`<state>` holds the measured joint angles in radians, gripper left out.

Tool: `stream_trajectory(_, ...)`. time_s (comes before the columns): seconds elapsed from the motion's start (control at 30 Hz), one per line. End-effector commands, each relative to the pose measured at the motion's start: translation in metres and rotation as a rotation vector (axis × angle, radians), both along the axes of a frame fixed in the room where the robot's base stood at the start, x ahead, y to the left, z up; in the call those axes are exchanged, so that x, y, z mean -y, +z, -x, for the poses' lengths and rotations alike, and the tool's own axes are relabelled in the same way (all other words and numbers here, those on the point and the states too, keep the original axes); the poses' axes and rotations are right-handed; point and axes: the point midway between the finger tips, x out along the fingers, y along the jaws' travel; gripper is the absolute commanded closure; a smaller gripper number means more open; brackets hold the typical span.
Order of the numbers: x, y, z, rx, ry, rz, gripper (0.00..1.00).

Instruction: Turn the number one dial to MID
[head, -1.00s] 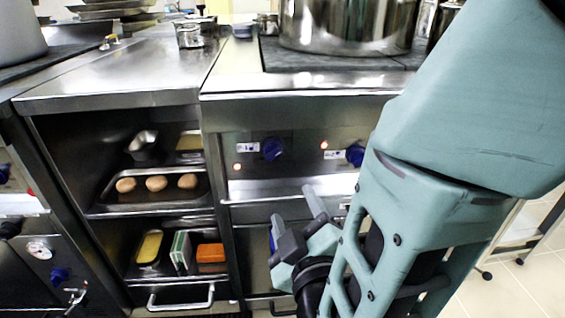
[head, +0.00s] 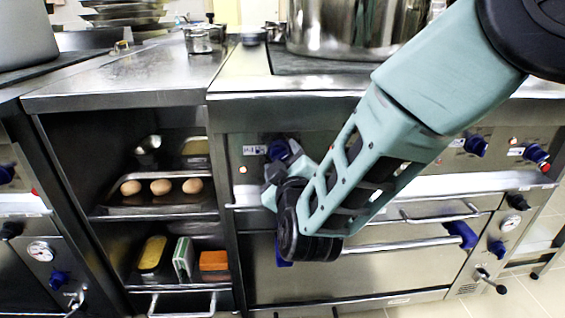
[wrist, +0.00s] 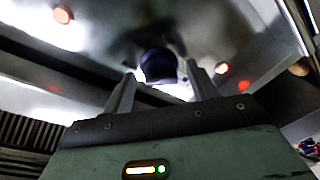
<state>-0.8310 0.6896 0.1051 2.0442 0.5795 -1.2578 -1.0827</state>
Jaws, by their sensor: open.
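A blue dial (head: 279,148) on the front panel of the range is partly hidden behind my gripper in the head view. It shows in the wrist view as a dark blue knob (wrist: 158,64). A small white label (head: 254,150) sits left of it; I cannot read its print or the dial's setting. My gripper (head: 283,160) is raised in front of the dial. In the wrist view the fingers (wrist: 160,74) are apart, one on each side of the knob. I cannot tell whether they touch it.
More blue dials (head: 476,146) sit along the panel to the right. Below are an oven door handle (head: 400,243) and a rail. A large pot (head: 345,30) stands on the cooktop above. Open shelves (head: 150,212) at left hold trays of food.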

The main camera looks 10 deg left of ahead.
Motion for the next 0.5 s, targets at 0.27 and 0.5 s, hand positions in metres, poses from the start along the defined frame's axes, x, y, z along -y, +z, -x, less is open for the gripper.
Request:
stream_trajectory(0.27, -0.0016, 0.0001, -0.0045, -0.001, 0.001, 0.000, 0.42)
stream_trajectory(0.5, -0.0015, 0.0002, -0.0042, -0.001, 0.001, 0.000, 0.83)
